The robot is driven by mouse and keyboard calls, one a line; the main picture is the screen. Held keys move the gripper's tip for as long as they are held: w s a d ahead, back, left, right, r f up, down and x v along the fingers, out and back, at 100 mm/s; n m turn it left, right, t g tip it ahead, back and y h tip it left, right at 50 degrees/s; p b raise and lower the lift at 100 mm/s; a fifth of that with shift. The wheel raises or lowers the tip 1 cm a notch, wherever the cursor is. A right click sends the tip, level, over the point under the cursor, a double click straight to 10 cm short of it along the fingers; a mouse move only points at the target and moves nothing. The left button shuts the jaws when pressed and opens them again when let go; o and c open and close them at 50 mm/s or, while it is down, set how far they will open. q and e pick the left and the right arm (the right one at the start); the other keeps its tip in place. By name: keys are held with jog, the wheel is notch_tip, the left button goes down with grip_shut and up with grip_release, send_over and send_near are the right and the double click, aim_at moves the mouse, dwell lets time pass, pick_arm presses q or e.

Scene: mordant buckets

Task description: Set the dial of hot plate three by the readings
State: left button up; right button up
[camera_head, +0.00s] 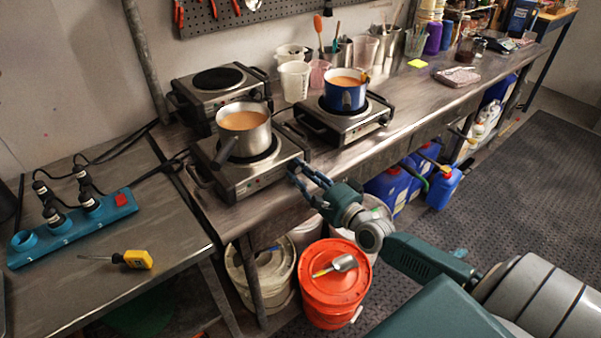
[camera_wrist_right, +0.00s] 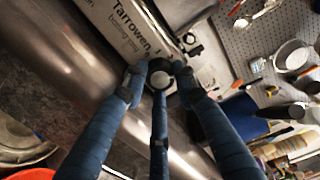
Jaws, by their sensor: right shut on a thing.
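A steel hot plate (camera_head: 262,179) stands at the bench's front left and carries a metal saucepan (camera_head: 243,132) of orange-brown liquid. My right gripper (camera_head: 301,171) reaches the right end of its front panel. In the right wrist view the blue fingers (camera_wrist_right: 160,76) are shut around a small round dial (camera_wrist_right: 161,79), below the panel (camera_wrist_right: 118,22) lettered "Tarrowen". A second hot plate (camera_head: 343,125), to the right, carries a blue pot (camera_head: 345,95). A third hot plate (camera_head: 218,80), behind left, is empty. I cannot read any number or dial setting. My left gripper is not in view.
An orange lidded bucket (camera_head: 332,278) with a scoop stands under the bench, below my arm. White beakers (camera_head: 294,80) stand behind the plates.

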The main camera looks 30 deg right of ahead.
jog(key=shift+d+r, duration=0.2)
jog(key=shift+d, duration=0.05)
jog(key=o, duration=1.1)
jog(key=shift+o, duration=0.2)
jog(key=shift+f, duration=0.15)
jog(key=shift+s, duration=0.15)
jog(key=shift+s+f, duration=0.1)
jog(key=shift+s, duration=0.2)
jog(key=s+d, duration=0.1)
jog(key=s, duration=1)
jog(key=shift+s, duration=0.1)
